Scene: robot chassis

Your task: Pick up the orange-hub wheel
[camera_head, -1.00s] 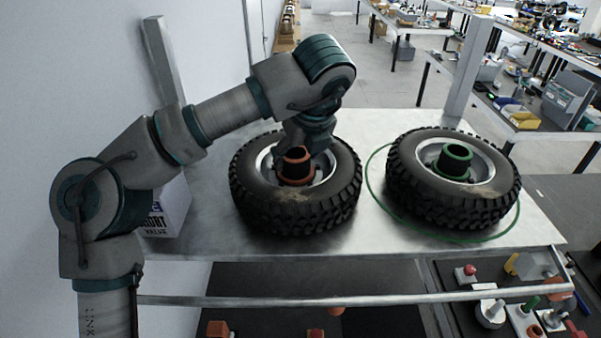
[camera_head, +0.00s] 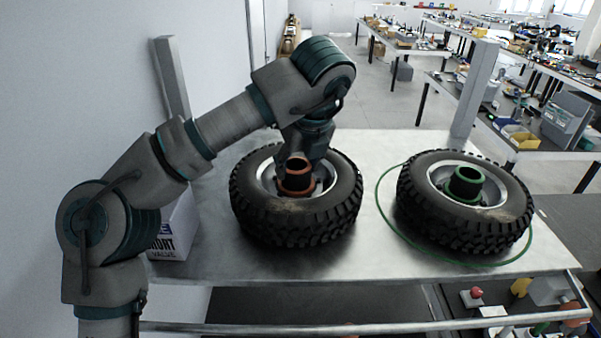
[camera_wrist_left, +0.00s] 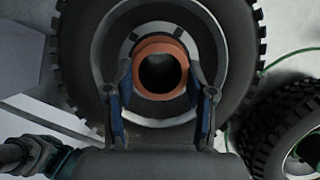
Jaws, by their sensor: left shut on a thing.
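The orange-hub wheel (camera_head: 298,222), a black knobby tyre with a grey rim, is at the left-middle of the metal table in the head view. It also shows in the left wrist view (camera_wrist_left: 75,45). The exact contact is partly hidden, and I cannot tell whether the tyre touches the table. My right gripper is not in view.
A green-hub wheel (camera_head: 465,215) lies on the right of the metal table (camera_head: 330,268), with a green ring (camera_head: 387,225) around it. A white printed box (camera_head: 174,232) stands at the left by my arm. Upright posts (camera_head: 474,90) rise at the table's sides.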

